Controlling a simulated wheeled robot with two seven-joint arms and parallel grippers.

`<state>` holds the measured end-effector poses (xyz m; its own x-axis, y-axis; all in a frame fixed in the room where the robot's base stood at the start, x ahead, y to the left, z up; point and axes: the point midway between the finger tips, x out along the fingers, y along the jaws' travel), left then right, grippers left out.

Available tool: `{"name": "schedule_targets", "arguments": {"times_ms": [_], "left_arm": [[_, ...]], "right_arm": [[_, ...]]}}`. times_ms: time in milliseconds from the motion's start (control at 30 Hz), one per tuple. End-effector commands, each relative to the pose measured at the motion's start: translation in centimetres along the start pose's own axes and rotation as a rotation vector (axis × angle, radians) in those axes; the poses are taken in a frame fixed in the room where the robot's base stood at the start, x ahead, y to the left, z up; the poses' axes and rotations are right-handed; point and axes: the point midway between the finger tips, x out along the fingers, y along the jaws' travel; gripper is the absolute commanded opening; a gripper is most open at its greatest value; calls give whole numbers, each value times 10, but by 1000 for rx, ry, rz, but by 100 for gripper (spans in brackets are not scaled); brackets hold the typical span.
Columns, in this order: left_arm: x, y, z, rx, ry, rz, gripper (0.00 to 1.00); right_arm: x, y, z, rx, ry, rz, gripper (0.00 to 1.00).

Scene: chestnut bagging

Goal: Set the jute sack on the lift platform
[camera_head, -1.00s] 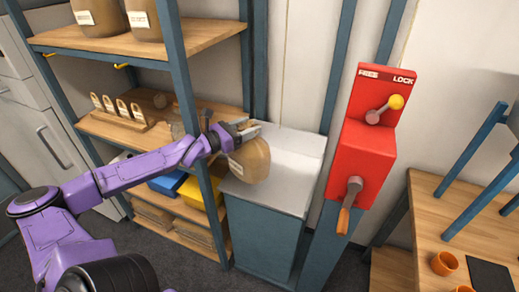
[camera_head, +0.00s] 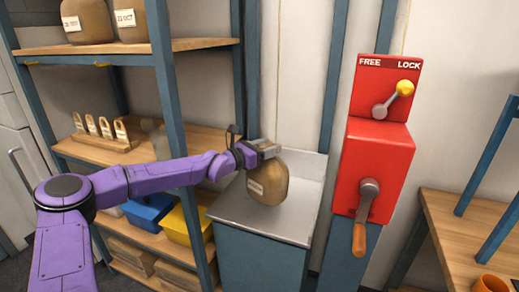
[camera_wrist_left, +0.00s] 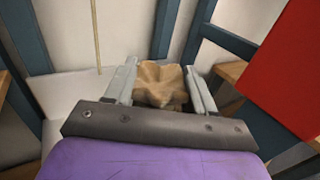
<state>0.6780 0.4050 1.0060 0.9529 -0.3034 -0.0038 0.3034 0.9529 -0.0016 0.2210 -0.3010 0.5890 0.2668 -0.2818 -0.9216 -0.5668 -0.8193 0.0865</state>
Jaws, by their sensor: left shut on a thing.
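My left gripper (camera_head: 264,148) is shut on the top of the brown jute sack (camera_head: 268,180), which hangs upright below it with a pale label on its side. The sack is over the grey lift platform (camera_head: 302,203), near its middle. I cannot tell whether its bottom touches the platform. In the left wrist view the gathered neck of the sack (camera_wrist_left: 160,85) sits between the two fingers (camera_wrist_left: 160,92). My right gripper is not in view.
A red box (camera_head: 373,165) with a yellow-knobbed FREE/LOCK lever (camera_head: 395,98) and a crank (camera_head: 362,215) stands right of the platform. A shelf rack (camera_head: 205,43) with sacks and bins is at left. A wooden table (camera_head: 455,225) is at right.

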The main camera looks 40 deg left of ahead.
Motion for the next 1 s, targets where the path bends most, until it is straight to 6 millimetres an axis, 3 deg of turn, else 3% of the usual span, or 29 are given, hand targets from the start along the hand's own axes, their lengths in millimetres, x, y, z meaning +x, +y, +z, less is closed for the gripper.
{"name": "schedule_targets", "arguments": {"times_ms": [133,367,733,767,800,833,1000], "left_arm": [[9,0,-5,2,-7,-2,0],[9,1,-33,0,-9,-1,0],[9,1,-38,1,-10,0,0],[8,1,-41,-2,-2,0,61],[8,1,-41,-2,-2,0,74],[8,1,-41,-2,-2,0,80],[8,1,-40,-1,-2,0,80]], "right_arm": [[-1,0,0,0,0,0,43],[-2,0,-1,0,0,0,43],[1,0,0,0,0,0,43],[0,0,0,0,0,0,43],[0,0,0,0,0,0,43],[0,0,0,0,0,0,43],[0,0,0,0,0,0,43]]}}
